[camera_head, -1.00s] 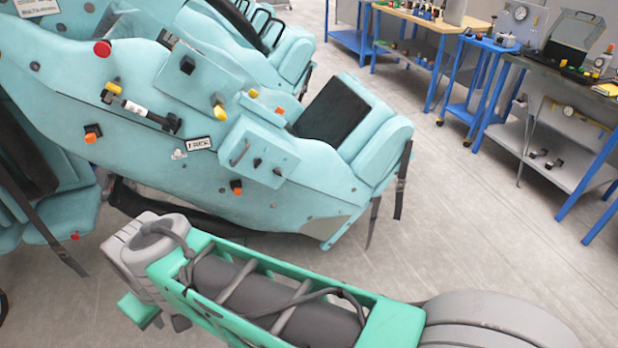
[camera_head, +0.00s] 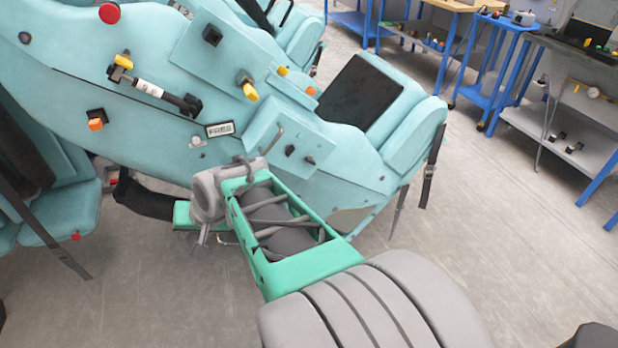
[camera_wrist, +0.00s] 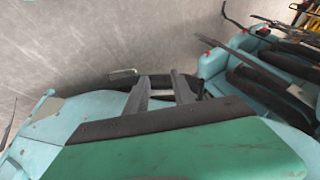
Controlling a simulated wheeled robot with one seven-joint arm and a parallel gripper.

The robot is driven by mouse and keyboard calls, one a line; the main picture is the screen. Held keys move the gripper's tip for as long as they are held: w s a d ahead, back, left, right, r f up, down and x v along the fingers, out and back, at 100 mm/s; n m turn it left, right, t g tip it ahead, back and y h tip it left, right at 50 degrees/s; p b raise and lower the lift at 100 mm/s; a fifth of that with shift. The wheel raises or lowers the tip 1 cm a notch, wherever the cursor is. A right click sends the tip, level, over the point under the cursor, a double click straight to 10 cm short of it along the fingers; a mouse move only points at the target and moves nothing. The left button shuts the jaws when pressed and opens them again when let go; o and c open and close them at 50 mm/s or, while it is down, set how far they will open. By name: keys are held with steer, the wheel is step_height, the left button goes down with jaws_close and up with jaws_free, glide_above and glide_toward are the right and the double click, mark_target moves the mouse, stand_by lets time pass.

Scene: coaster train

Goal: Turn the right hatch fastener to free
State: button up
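The teal hatch (camera_head: 285,135) sits on the side of the train car, with a grey bar handle at its left. Two small dark fasteners show on it; the right hatch fastener (camera_head: 310,160) is at the lower right. It is too small to read its turn angle. My gripper (camera_head: 204,238) is below and left of the hatch, apart from it, with its fingers pointing down. In the wrist view my gripper (camera_wrist: 160,80) shows two grey fingers apart with nothing held between them. The hatch fasteners are not visible in the wrist view.
My green and grey arm crosses the front of the car, just below the hatch. A black-and-white cylinder (camera_head: 148,88), a yellow knob (camera_head: 248,90) and an orange knob (camera_head: 96,122) stick out of the car's side. Blue-legged workbenches (camera_head: 580,85) stand at the right. Floor is open between.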

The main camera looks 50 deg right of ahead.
steer(key=w+d+f+m+t+h+b, duration=0.1)
steer(key=w+d+f+m+t+b, duration=0.2)
steer(key=d, duration=0.4)
steer(key=d+f+m+t+b, duration=0.1)
steer(key=d+f+m+b, duration=0.25)
steer(key=d+m, duration=0.3)
steer(key=m+t+h+b, duration=0.5)
steer(key=m+h+b, duration=0.3)
steer(key=m, duration=0.8)
glide_toward(312, 163)
steer(key=w+h+p, duration=0.1)
steer(key=w, duration=0.1)
steer(key=shift+n, duration=0.25)
steer(key=x, duration=0.6)
steer(key=shift+w+d+f, duration=0.15)
steer(key=shift+w+d, duration=0.05)
steer(key=shift+d, duration=0.15)
jaws_close()
